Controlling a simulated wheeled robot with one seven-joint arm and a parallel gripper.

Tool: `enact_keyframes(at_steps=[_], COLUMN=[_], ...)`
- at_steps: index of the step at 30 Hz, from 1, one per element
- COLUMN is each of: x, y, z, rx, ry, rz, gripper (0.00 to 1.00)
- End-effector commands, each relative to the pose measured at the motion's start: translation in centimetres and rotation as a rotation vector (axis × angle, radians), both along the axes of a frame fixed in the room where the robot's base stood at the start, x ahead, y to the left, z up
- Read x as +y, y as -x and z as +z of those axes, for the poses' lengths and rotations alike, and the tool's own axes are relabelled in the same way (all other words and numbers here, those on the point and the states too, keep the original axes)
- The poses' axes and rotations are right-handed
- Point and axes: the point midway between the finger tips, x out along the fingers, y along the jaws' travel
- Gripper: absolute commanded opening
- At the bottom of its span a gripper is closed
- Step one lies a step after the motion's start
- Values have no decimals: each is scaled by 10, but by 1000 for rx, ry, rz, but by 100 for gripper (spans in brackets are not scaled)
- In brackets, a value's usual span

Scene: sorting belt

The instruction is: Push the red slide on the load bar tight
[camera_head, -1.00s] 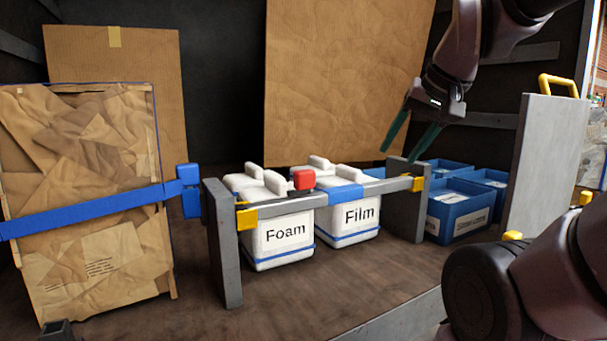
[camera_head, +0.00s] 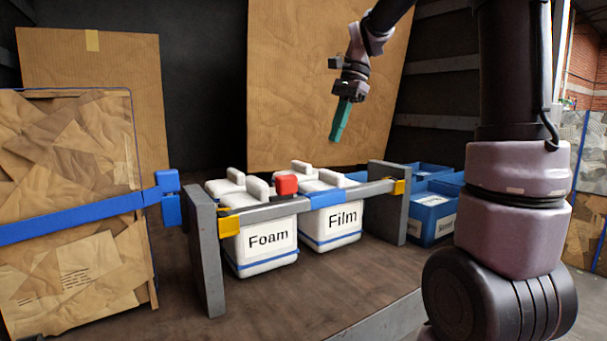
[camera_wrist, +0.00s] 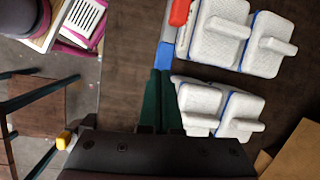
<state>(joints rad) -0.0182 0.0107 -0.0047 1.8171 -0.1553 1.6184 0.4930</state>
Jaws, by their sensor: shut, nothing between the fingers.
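The load bar (camera_head: 262,212) is a grey rail between two grey uprights, with yellow brackets at its ends and a blue sleeve (camera_head: 326,199) right of its middle. The red slide (camera_head: 287,184) sits on the bar just left of the blue sleeve, with a visible stretch of grey bar to its left. In the wrist view the red slide (camera_wrist: 180,12) shows at the top edge beside the white tubs. My gripper (camera_head: 336,138) is shut and empty, pointing down above and right of the slide, apart from it. Its green fingers also show together in the wrist view (camera_wrist: 159,75).
White tubs labelled Foam (camera_head: 268,258) and Film (camera_head: 336,238) stand behind and under the bar. Blue crates (camera_head: 428,232) are at the right. A paper-wrapped load (camera_head: 75,270) with a blue strap (camera_head: 80,225) stands at the left. The floor in front is clear.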

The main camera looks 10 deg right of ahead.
Motion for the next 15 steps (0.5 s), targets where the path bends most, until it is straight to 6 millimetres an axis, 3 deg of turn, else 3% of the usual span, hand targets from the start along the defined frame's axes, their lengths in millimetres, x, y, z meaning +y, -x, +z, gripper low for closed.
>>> enact_keyframes(at_steps=[6,15], x=[7,9], y=[-29,-35], z=[-10,-12], rx=[125,159], ry=[-17,-20], rz=[-88,-114], gripper=[0,0])
